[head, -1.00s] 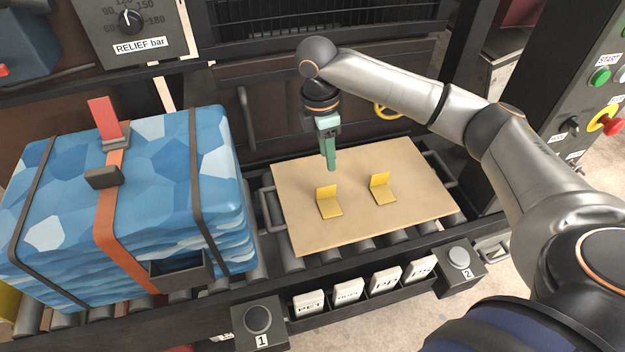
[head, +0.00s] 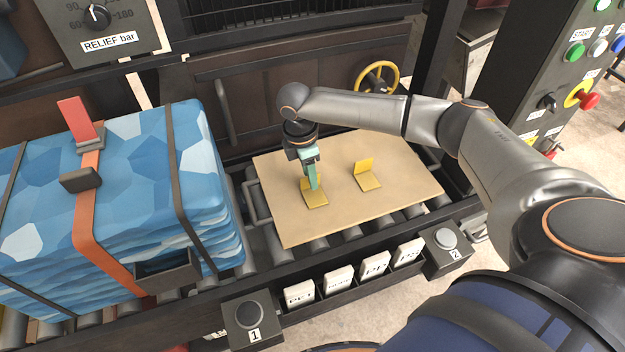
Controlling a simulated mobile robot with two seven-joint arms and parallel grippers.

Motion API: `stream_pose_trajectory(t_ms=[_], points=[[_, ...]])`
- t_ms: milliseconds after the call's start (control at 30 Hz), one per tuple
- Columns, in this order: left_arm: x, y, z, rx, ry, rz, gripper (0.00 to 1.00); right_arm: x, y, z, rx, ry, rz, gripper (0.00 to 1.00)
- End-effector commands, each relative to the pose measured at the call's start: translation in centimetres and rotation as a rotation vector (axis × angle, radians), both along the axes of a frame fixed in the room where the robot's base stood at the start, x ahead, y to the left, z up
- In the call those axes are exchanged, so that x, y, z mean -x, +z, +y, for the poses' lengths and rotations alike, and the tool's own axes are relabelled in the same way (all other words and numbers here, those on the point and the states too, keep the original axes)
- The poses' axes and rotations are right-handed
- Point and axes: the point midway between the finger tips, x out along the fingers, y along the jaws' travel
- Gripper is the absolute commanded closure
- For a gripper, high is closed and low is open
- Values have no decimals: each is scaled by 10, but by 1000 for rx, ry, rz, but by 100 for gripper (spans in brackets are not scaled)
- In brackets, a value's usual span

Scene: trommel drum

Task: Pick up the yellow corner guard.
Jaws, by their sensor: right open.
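Two yellow corner guards lie on a tan board on the rollers. The left yellow corner guard (head: 316,199) has its flat leg on the board, and its upright leg is mostly hidden by my right gripper. The right yellow corner guard (head: 366,177) stands clear, with its upright leg at the back. My right gripper (head: 314,186), with green fingers, points down at the left guard's upright leg. It is open; whether the fingers touch the guard cannot be told. My left gripper is not in view.
The tan board (head: 285,222) rests on a roller conveyor. A strapped blue bale (head: 110,190) stands to its left. Buttons 1 (head: 249,314) and 2 (head: 445,238) and several white label blocks line the front edge. A yellow handwheel (head: 377,78) is behind.

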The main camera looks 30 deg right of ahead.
Motion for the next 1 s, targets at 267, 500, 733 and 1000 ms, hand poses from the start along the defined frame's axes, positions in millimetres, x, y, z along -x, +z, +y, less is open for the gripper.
stream_pose_trajectory(t_ms=[267, 500, 733, 1000], points=[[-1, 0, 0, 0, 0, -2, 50, 0, -10, -1, 0, 0, 0, 59], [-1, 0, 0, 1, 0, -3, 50, 1, -10, -1, 0, 0, 0, 78], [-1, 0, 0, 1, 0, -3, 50, 1, -9, -1, 0, 0, 0, 100], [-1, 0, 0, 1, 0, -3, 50, 0, -9, -1, 0, 0, 0, 100]])
